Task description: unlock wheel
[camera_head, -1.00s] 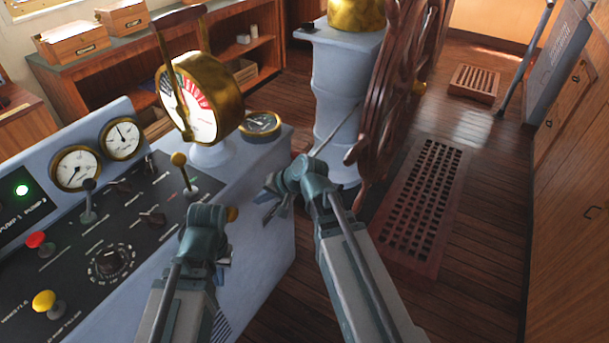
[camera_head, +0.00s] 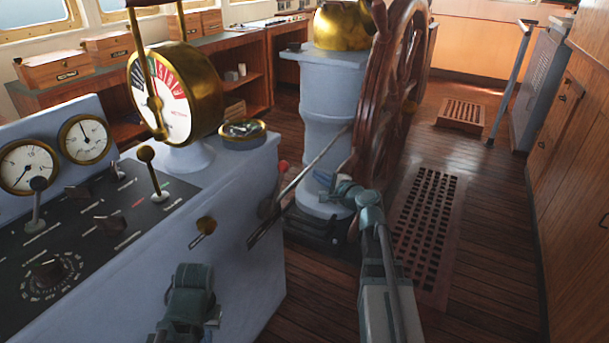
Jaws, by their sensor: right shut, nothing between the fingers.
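A thin metal bar (camera_head: 312,170) slants from near the wheel's hub side down to the left, by the console's end. A small red-knobbed lever (camera_head: 281,172) stands close to this bar. My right gripper (camera_head: 324,184) is shut and empty, in front of the pedestal's lower part and right of the bar in the picture. My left gripper (camera_head: 188,300) is low in front of the console; its fingers are not clear.
The blue console (camera_head: 230,190) fills the left, with gauges, levers and a brass telegraph (camera_head: 185,95). A wooden floor grating (camera_head: 428,220) lies right of my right arm. Cabinets (camera_head: 575,140) line the right wall.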

